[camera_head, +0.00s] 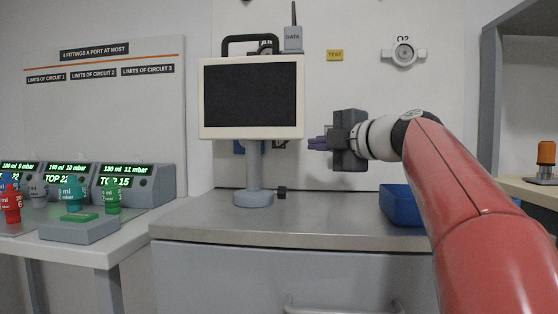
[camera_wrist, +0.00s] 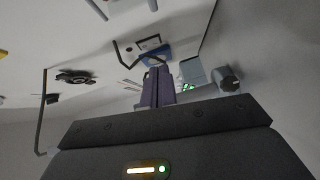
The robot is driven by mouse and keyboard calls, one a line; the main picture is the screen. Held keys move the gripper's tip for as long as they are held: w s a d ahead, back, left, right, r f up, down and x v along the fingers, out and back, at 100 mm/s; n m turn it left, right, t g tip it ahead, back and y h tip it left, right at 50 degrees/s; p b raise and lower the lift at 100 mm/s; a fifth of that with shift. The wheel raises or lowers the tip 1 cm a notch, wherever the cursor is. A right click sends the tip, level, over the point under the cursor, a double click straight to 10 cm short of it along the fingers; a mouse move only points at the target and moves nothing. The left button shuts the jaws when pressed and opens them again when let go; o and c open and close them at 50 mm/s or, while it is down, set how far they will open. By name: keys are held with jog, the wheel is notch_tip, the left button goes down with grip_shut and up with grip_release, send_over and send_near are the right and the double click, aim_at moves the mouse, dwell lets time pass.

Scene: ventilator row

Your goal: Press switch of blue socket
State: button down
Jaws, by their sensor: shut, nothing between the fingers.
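A blue fitting (camera_head: 238,147), which seems to be the blue socket, shows only in part below the monitor's screen in the head view. The screen and its post hide the rest. In the wrist view a blue part (camera_wrist: 155,52) with a pale plate above it lies just beyond my fingertips. I cannot make out its switch. My gripper (camera_head: 318,144) is right of the monitor, its purple fingers pointing left toward the space behind it. The fingers are together and empty, and they also show in the wrist view (camera_wrist: 157,88).
The monitor (camera_head: 250,98) stands on a post on the metal counter (camera_head: 330,236). A blue bin (camera_head: 400,205) is on the counter below my arm. A side table at left holds coloured fittings and lit displays (camera_head: 122,182). A grey box (camera_wrist: 193,73) lies near the fingers.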

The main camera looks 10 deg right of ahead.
aim_at(278, 146)
dwell(0.3)
jog(key=p+x, duration=0.1)
jog(key=x, duration=0.9)
